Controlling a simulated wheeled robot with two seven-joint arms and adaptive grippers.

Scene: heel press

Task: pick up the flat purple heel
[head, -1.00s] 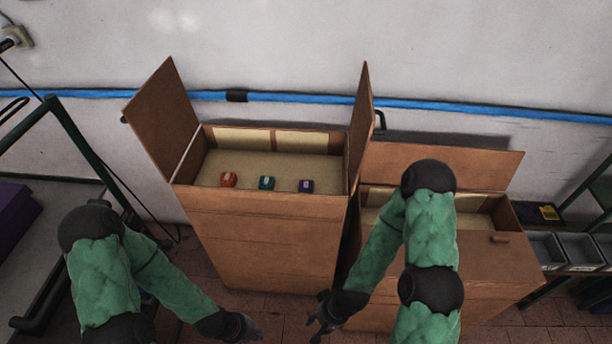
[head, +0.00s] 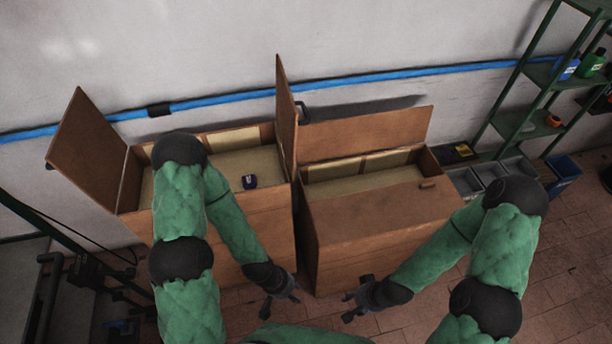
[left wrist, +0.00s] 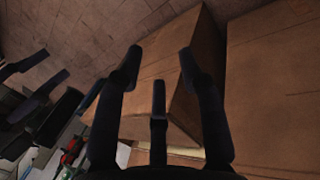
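The flat purple heel (head: 249,182) is a small dark purple piece lying on the pale inside of the left open brown box (head: 205,128). My left arm passes in front of this box and hides part of its inside. My left gripper (head: 280,302) is low in front of the boxes, nearer to me than the heel and well apart from it. Its fingers are spread and empty in the left wrist view (left wrist: 158,68). My right gripper (head: 348,304) is low in front of the right box, fingers apart and holding nothing visible.
A second open brown box (head: 370,228) stands to the right, its lid (head: 365,132) raised at the back. The left box's flaps (head: 88,150) stand up. Grey bins (head: 490,174) and a green shelf rack (head: 522,120) are at the right. Floor in front is open.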

